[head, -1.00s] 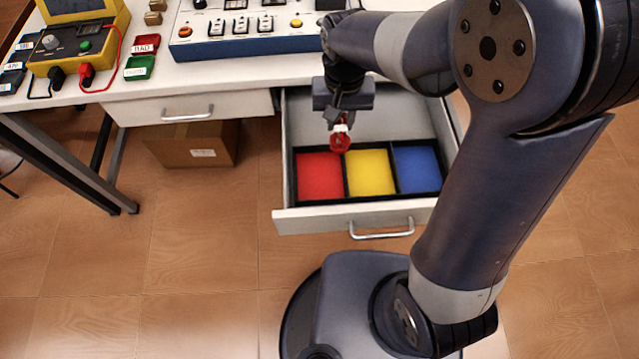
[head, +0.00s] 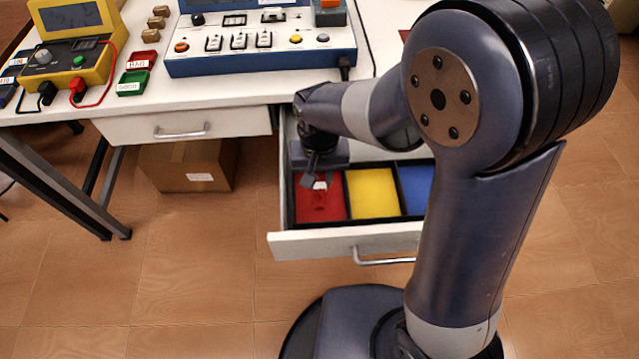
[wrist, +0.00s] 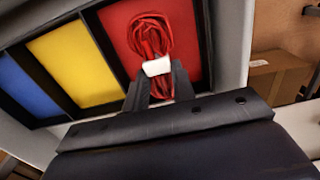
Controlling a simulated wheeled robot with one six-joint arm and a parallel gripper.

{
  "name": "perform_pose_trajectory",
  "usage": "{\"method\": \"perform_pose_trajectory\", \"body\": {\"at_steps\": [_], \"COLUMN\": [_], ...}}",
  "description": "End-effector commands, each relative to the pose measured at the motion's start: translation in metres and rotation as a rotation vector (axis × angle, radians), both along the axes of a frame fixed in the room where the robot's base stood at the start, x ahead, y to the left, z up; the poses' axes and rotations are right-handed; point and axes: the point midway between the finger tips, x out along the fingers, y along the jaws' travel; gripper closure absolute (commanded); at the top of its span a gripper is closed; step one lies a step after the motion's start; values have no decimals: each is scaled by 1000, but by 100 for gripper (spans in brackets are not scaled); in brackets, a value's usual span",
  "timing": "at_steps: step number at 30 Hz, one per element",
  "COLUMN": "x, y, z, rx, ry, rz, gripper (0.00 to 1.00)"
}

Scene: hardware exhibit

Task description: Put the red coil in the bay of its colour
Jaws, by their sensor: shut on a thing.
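The red coil (wrist: 150,36) is a bundle of red cable with a white band (wrist: 157,67). In the head view the coil (head: 319,200) shows small and dark red against the red bay. My gripper (head: 315,183) is shut on the coil at its white band, and the wrist view shows the fingers (wrist: 158,80) there. The red bay (head: 334,207) is the left one of the open drawer in the head view. The coil is over or in this bay; I cannot tell whether it touches the floor.
The yellow bay (head: 373,193) and blue bay (head: 416,188) lie to the right of the red one. The drawer front (head: 345,243) stands out from the table. A blue control panel (head: 262,60) and a yellow meter (head: 75,50) stand on the tabletop. A cardboard box (head: 188,166) is underneath.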

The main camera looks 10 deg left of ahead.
Motion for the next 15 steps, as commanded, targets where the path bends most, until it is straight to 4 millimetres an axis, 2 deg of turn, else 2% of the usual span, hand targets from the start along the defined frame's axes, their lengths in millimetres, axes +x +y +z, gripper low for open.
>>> {"method": "perform_pose_trajectory", "body": {"at_steps": [3,5,15], "x": [-1,-1,0], "y": [-1,-1,0], "z": [-21,-27,-31], "rx": [-3,-2,0], "ry": [4,3,1], "rz": [0,0,0], "gripper": [100,100,100]}}
